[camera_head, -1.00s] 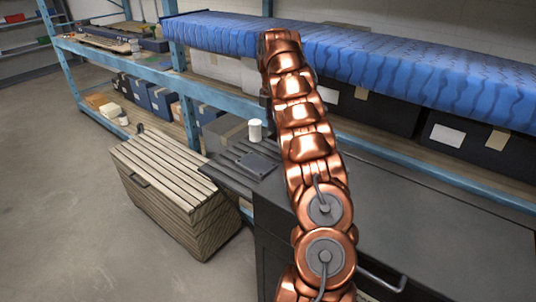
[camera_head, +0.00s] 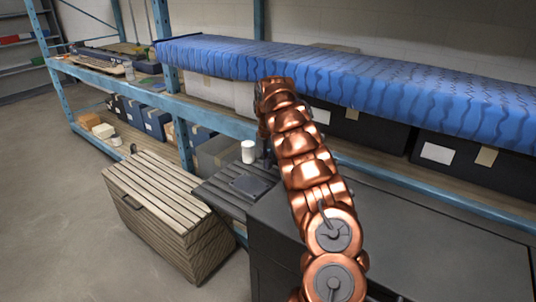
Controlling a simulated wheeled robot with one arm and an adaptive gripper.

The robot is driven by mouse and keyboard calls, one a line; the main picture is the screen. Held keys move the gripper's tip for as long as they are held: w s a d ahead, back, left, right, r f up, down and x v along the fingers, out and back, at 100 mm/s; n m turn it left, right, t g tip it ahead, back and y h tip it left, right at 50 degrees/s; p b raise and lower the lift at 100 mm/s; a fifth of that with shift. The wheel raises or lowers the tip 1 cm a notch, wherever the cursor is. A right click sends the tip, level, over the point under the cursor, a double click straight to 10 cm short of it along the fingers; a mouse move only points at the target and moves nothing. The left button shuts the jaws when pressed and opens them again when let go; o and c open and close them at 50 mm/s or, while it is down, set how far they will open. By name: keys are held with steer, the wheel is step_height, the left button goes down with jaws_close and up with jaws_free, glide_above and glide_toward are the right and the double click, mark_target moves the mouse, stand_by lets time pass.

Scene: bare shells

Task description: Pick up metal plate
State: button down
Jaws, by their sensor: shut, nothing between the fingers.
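The metal plate (camera_head: 250,186) looks like a small dark grey, flat, roughly square piece. It lies on a dark slatted surface left of my copper-coloured arm. My gripper (camera_head: 265,158) is a dark shape hanging below the arm's far end, just behind and to the right of the plate in the picture. It is shut and holds nothing. It appears apart from the plate, though its fingertips are small and hard to make out. A white cylinder (camera_head: 248,151) stands behind the plate, close to the gripper's left.
A slatted wooden chest (camera_head: 160,195) stands at left. A dark cabinet top (camera_head: 420,245) fills the right. Behind runs a blue shelf rack with a blue mattress (camera_head: 350,75) on top and dark boxes (camera_head: 455,155) below. Open floor (camera_head: 50,200) lies at far left.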

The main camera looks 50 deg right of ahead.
mark_target(268, 176)
steer(key=f, duration=0.1)
steer(key=f+p, duration=0.1)
steer(key=f, duration=0.1)
steer(key=shift+s+a+f, duration=0.1)
steer(key=shift+a+f, duration=0.05)
steer(key=shift+a, duration=0.05)
steer(key=shift+a+p, duration=0.3)
steer(key=shift+a, duration=0.3)
steer(key=shift+s+a+p, duration=0.1)
steer(key=shift+a+p, duration=0.35)
steer(key=shift+a, duration=0.7)
